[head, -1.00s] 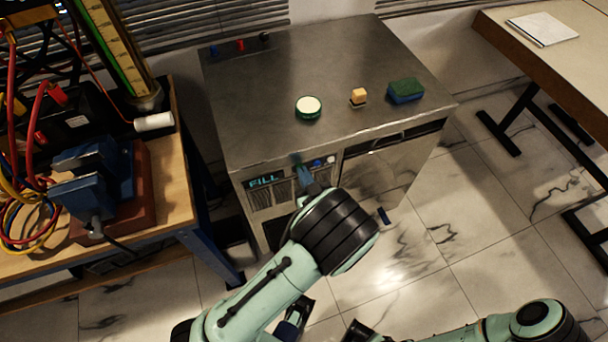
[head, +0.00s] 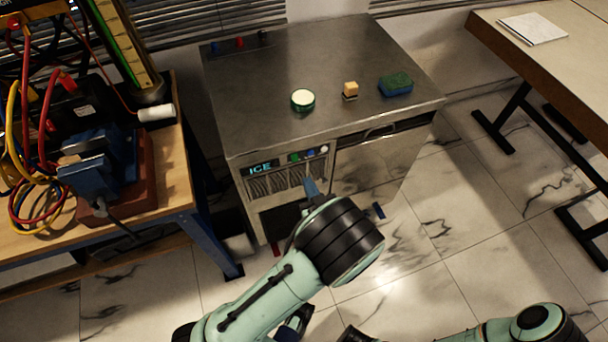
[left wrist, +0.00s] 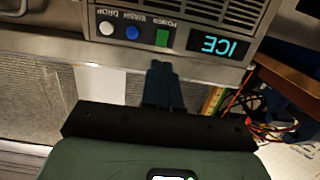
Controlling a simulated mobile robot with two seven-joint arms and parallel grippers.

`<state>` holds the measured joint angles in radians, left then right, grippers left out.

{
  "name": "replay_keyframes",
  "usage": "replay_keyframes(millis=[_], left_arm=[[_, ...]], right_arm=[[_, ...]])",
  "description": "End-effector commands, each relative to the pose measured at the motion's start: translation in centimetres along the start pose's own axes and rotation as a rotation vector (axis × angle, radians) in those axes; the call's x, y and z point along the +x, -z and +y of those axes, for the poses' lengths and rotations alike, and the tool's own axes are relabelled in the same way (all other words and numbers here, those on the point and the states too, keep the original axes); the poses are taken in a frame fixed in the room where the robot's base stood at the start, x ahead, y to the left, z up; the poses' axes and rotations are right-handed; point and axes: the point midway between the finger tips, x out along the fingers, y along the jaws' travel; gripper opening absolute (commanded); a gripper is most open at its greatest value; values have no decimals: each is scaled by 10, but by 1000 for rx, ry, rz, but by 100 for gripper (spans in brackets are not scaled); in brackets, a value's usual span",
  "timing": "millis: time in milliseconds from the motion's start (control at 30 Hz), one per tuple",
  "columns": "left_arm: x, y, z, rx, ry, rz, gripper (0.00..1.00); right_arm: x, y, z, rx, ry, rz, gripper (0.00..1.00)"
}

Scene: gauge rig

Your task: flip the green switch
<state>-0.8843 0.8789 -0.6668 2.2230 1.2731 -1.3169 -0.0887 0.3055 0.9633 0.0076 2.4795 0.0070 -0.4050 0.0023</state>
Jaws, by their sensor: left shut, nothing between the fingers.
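The green switch, labelled POWER, sits on the front panel of a steel ice machine (head: 275,95), between a lit display (head: 262,168) and a blue button. The switch (head: 294,157) is small in the head view; in the left wrist view the green switch (left wrist: 162,37) shows upside down beside the display reading ICE. My left gripper (head: 311,184) is shut and empty, just below the panel. Its closed fingertips (left wrist: 161,64) point at the switch with a gap between. My right arm (head: 490,328) shows at the bottom, but its fingers cannot be made out.
A blue WASH button (left wrist: 133,32) and a white DROP button (left wrist: 106,28) sit beside the switch. A cluttered wooden bench (head: 170,190) is close at left.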

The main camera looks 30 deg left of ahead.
Motion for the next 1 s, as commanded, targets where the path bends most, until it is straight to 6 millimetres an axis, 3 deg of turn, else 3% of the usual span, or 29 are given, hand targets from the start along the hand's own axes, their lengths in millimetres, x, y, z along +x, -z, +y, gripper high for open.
replay_keyframes(millis=[100, 300, 1000], left_arm=[[-26, 0, 1, 1, -4, -1, 0], [-50, 0, 0, 1, 0, 0, 0], [-55, -1, 0, 2, 1, -2, 0]], right_arm=[[-1, -1, -1, -2, 0, -2, 0], [-2, -1, -1, -1, 0, -4, 0], [-2, -1, -1, -1, -1, -3, 0]])
